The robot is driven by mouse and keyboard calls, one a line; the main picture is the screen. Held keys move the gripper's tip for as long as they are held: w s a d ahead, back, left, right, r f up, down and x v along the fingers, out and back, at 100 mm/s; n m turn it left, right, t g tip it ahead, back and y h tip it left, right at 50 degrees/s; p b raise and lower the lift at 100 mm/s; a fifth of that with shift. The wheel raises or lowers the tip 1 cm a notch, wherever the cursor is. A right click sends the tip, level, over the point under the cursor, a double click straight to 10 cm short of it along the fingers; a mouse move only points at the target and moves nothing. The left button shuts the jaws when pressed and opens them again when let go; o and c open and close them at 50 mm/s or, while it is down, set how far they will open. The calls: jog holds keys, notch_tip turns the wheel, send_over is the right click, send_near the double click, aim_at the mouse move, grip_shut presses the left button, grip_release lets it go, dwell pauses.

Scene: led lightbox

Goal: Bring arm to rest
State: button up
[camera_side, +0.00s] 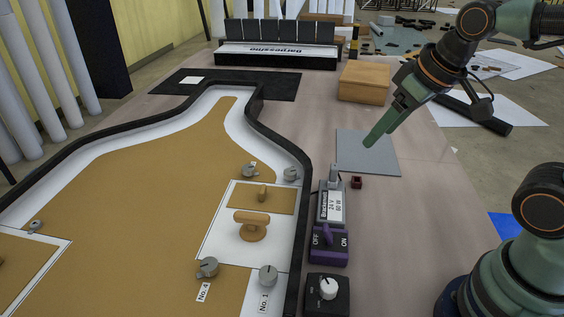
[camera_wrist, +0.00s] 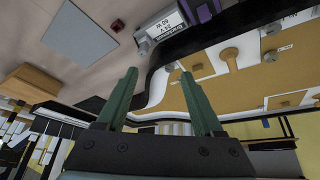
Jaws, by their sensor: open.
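My gripper (camera_side: 384,125) is in the air above the table, over the grey square plate (camera_side: 378,160), at the right of the side view. In the wrist view my gripper (camera_wrist: 163,98) shows two green fingers spread apart with nothing between them. In that view the grey plate (camera_wrist: 80,32) lies at the upper left, away from the fingers. My arm reaches in from the right edge of the side view. Part of it is cut off by the frame.
A bottle-shaped lightbox panel (camera_side: 150,170) with a black rim, knobs and a handle fills the left. A power supply (camera_side: 331,205), purple switch (camera_side: 329,245) and black dimmer (camera_side: 327,291) stand along its right. A wooden box (camera_side: 364,82) and a lettered box (camera_side: 276,54) stand behind.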

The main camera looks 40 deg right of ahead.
jog(key=shift+s+d+m, duration=0.1)
jog(key=shift+d+m, duration=0.2)
jog(key=shift+s+d+m, duration=0.15)
jog(key=shift+d+m, duration=0.15)
jog(key=shift+d, duration=0.05)
